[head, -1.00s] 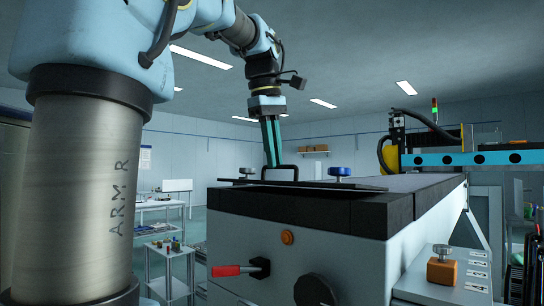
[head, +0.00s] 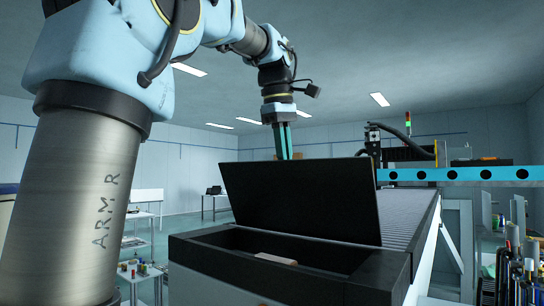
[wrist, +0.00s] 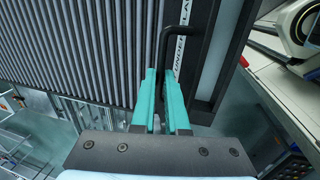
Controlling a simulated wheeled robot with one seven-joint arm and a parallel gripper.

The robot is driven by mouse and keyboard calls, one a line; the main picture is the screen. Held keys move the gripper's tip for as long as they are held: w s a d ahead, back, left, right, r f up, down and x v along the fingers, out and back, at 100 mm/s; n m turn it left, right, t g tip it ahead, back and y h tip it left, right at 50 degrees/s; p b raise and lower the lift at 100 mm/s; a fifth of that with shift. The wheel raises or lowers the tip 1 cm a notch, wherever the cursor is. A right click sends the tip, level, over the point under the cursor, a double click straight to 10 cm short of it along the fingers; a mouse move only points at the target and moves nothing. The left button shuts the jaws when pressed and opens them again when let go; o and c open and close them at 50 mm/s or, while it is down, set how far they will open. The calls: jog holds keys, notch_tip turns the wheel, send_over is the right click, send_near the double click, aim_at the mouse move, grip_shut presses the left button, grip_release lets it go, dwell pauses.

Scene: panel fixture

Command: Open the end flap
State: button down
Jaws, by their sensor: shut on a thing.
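The end flap (head: 300,200) is a flat black panel, raised steeply at the near end of the long machine bed. The box beneath it (head: 205,250) is open at the top, and a pale block (head: 277,259) shows inside. My gripper (wrist: 165,78) has teal fingers and is shut on the flap's black bar handle (wrist: 168,45). In the head view the fingers (head: 283,140) come down behind the flap, which hides their tips and the handle.
The ribbed bed (head: 410,208) stretches away behind the flap. A blue gantry beam (head: 460,174) crosses at the right. Upright tools (head: 515,272) stand at the lower right. A side table (head: 140,272) with small items is at the left.

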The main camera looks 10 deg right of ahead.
jog(key=w+d, duration=0.5)
jog(key=shift+w+d+f, duration=0.2)
jog(key=shift+d+f, duration=0.2)
jog(key=shift+r, duration=0.1)
jog(key=c, duration=1.3)
grip_release()
jog(key=o, duration=0.4)
jog(key=shift+v, duration=3.7)
